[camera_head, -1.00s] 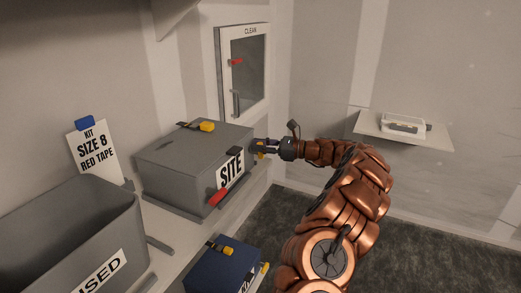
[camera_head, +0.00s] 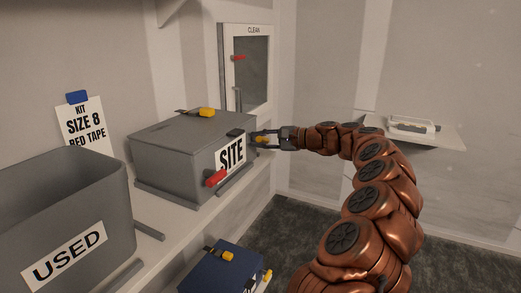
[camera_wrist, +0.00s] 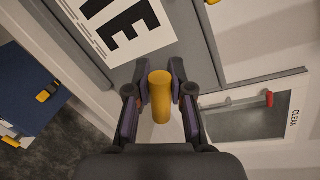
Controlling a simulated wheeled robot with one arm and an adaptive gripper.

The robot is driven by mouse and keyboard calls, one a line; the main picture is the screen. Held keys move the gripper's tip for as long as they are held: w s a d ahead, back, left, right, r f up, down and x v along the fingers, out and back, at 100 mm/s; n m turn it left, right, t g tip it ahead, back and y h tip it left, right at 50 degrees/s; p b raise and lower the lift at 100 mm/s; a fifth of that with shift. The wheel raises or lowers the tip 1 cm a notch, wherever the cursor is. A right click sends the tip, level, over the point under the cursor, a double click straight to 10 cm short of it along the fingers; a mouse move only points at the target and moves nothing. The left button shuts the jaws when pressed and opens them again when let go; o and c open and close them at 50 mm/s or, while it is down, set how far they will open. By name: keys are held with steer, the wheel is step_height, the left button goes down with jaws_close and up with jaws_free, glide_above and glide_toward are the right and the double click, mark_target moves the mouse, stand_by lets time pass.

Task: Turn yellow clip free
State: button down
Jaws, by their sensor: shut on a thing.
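The grey SITE box (camera_head: 185,148) sits on the bench shelf, with a white SITE label on its front. A yellow clip (camera_wrist: 160,95), a short upright cylinder in the wrist view, is at the box's right end. My gripper (camera_head: 262,139) reaches in from the right and is shut on this clip, one finger on each side. The fingers also show around it in the wrist view (camera_wrist: 160,85). Another yellow clip (camera_head: 206,112) lies on the box lid, and a red clip (camera_head: 216,178) sticks out at the front. How the held clip joins the box is hidden.
A grey USED bin (camera_head: 72,215) stands at front left, before a kit sign (camera_head: 82,130). A blue case (camera_head: 215,268) with yellow clips is below the shelf. A CLEAN cabinet (camera_head: 246,68) hangs behind. A wall shelf (camera_head: 440,137) at right holds a pale tray.

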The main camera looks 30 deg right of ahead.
steer(key=f+n+b, duration=0.1)
steer(key=n+b, duration=0.1)
steer(key=b, duration=0.1)
steer(key=shift+s+a+f+h, duration=0.1)
steer(key=shift+a+f+h, duration=0.1)
steer(key=shift+h, duration=0.2)
steer(key=n+b, duration=0.2)
steer(key=b, duration=0.1)
steer(key=shift+f+t, duration=0.15)
steer(key=shift+t, duration=0.15)
steer(key=c, duration=1)
jaws_free()
steer(key=shift+d, duration=0.1)
